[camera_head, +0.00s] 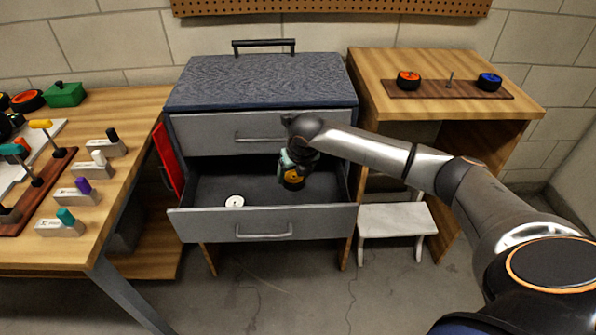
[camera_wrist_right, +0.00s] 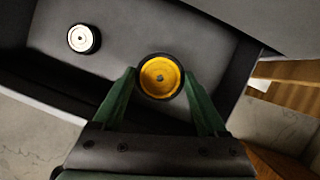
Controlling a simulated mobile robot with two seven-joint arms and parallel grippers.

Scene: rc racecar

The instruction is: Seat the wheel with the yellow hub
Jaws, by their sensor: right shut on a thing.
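The wheel with the yellow hub (camera_head: 293,180) is in my right gripper, over the right part of the open drawer (camera_head: 330,217). In the right wrist view the yellow-hub wheel (camera_wrist_right: 160,77) sits between the two green fingers of my right gripper (camera_wrist_right: 161,84), hub facing the camera. A dark board (camera_head: 430,89) on the right wooden table has an orange-hub wheel (camera_head: 408,80) at its left, a bare upright peg (camera_head: 450,80) in the middle and a blue-hub wheel (camera_head: 489,82) at its right. My left gripper is not in view.
A white-hub wheel (camera_head: 234,201) lies on the drawer floor, also in the right wrist view (camera_wrist_right: 83,38). A grey cabinet (camera_head: 262,80) stands left of the right table (camera_head: 385,62). A white stool (camera_head: 395,220) stands below.

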